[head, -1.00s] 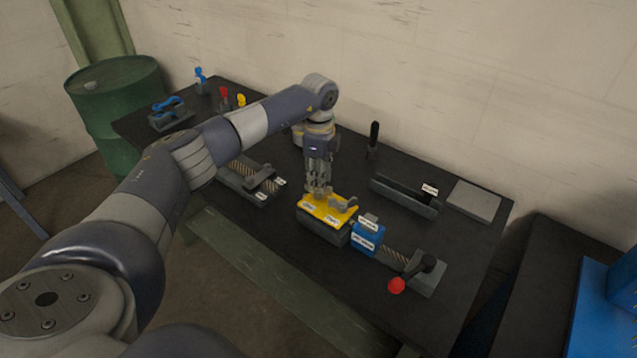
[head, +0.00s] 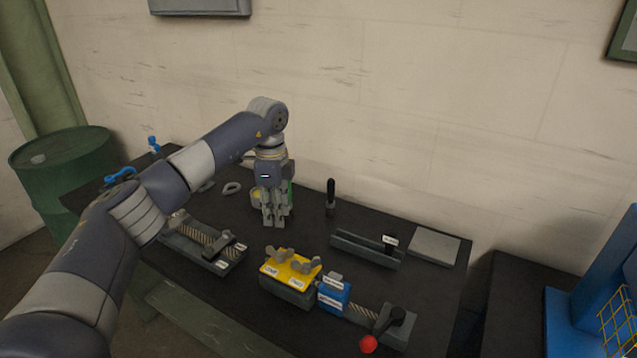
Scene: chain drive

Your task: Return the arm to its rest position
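My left arm reaches in from the left over the dark workbench (head: 290,225). Its gripper (head: 275,222) points down above the table, behind the yellow-topped fixture (head: 291,268) and apart from it. The fingers look close together, but at this size I cannot tell whether they are shut. I see nothing clearly held. The yellow fixture carries grey parts on top. A blue block (head: 333,294) and a screw with a red-knobbed crank (head: 369,344) stand at its right. My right gripper is not in view.
A rail fixture (head: 203,247) lies at the left. A black-handled tool (head: 330,196) stands upright behind. A long dark tray (head: 367,250) and a grey plate (head: 434,246) lie at the right. A green drum (head: 62,165) stands beyond the left end, and the wall is close behind.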

